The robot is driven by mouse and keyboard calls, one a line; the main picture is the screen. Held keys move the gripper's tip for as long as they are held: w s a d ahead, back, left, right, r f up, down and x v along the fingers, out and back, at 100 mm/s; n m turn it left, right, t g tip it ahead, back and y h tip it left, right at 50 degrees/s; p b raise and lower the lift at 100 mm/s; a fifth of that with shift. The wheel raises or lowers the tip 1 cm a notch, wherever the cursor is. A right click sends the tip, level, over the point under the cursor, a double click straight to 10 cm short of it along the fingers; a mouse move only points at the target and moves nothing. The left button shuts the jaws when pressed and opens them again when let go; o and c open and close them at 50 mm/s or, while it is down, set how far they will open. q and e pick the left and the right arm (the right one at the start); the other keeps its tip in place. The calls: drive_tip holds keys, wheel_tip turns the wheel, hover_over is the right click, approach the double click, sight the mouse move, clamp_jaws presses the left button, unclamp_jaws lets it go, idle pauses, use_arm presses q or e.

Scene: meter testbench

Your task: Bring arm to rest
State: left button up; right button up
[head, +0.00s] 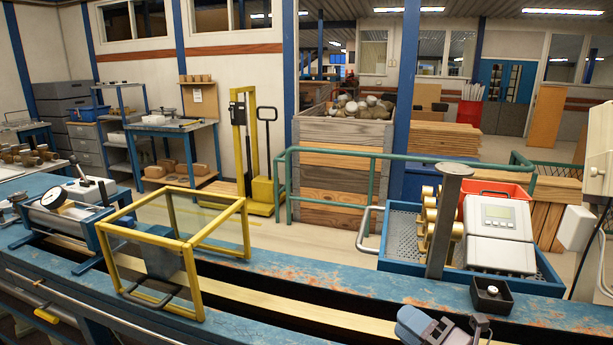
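My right gripper (462,328) is low at the bottom edge, right of centre, over the front of the blue bench (300,315). Its blue-grey wrist and dark finger parts show, but the frame edge cuts them off. I cannot tell how far its fingers are apart, and I see nothing held in it. My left gripper is not in view.
A yellow-framed clear guard (187,252) stands on the bench at left centre. A gauge fixture (65,212) is at the left. At the right, a blue tray (400,245), a grey post (441,225) and a meter (499,235) stand behind my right gripper. The bench's middle is clear.

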drive_tip(key=s+d+f+m+g+h, duration=0.1)
drive_tip(key=s+d+f+m+h, duration=0.35)
drive_tip(key=m+h, duration=0.4)
drive_tip(key=s+d+f+m+h, duration=0.4)
drive_tip(key=d+f+m+h, duration=0.15)
drive_tip(key=m, duration=0.65)
drive_tip(key=s+f+m+g, duration=0.3)
drive_tip(key=s+m+g, duration=0.15)
drive_tip(key=s, duration=0.45)
drive_tip(key=s+f+m+g, duration=0.4)
drive_tip(key=s+g, duration=0.2)
drive_tip(key=s, duration=0.4)
drive_tip(key=w+f+n+t+y, duration=0.1)
drive_tip(key=w+f+t, duration=0.6)
drive_tip(key=f, duration=0.3)
drive_tip(key=shift+w+f+t, duration=0.15)
drive_tip(key=shift+w+t, duration=0.05)
drive_tip(key=shift+t, duration=0.35)
